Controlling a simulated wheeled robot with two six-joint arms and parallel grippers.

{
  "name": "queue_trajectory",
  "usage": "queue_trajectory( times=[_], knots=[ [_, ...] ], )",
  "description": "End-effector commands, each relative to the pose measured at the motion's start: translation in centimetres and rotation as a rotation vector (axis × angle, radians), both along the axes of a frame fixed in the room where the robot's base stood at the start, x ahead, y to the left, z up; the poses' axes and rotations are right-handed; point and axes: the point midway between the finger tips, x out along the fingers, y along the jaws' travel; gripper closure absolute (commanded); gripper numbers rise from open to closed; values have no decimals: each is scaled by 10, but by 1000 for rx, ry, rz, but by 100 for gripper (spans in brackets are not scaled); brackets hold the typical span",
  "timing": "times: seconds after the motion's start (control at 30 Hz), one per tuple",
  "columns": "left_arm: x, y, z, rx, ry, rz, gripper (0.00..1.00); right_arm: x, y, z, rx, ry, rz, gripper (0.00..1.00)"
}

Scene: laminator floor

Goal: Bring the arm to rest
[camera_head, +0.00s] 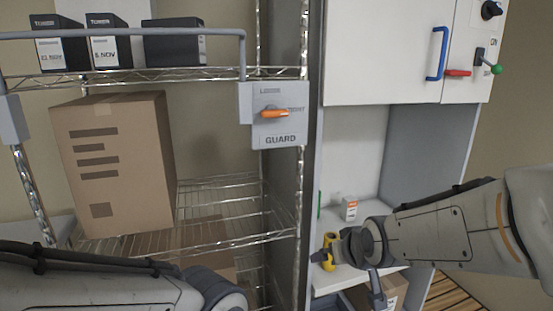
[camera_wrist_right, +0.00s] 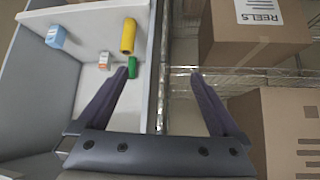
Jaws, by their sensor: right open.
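My right arm (camera_head: 440,232) reaches in from the right in the head view, its wrist in front of the white cabinet's lower shelf. In the right wrist view my right gripper (camera_wrist_right: 160,74) has its two dark fingers spread wide with nothing between them. The fingers point toward the gap between the cabinet shelf and the wire rack. My left arm (camera_head: 95,283) lies along the lower left of the head view; its gripper is out of view.
A wire rack (camera_head: 235,205) holds a large cardboard box (camera_head: 115,165). A guard switch box (camera_head: 277,120) with an orange handle hangs beside it. The cabinet shelf (camera_head: 340,280) holds a yellow item (camera_head: 329,243) and a small orange-white box (camera_head: 350,209). A REELS carton (camera_wrist_right: 250,40) is near my right gripper.

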Motion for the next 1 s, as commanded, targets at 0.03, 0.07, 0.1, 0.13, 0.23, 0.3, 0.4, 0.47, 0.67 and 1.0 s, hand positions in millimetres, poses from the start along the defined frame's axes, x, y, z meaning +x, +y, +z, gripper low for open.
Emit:
queue_trajectory(
  times=[0.03,0.07,0.1,0.13,0.23,0.3,0.4,0.47,0.67,1.0],
  knots=[
    [0,0,0,0,0,0,53,-12,-10,-21,-10,73,-20,0],
    [0,0,0,0,0,0,53,-18,-14,-30,-14,106,-29,0],
    [0,0,0,0,0,0,53,-27,-19,-41,-19,151,-38,0],
    [0,0,0,0,0,0,53,-34,-23,-50,-23,186,-47,0],
    [0,0,0,0,0,0,53,-54,-33,-73,-32,283,-70,0],
    [0,0,0,0,0,0,53,-69,-40,-87,-36,346,-86,0],
    [0,0,0,0,0,0,53,-91,-48,-105,-42,436,-108,0],
    [0,0,0,0,0,0,53,-104,-53,-114,-45,487,-120,0],
    [0,0,-4,0,0,0,53,-127,-32,-119,-64,558,-51,0],
    [0,0,-14,0,0,-1,53,-173,33,-105,-123,615,195,0]
  ],
)
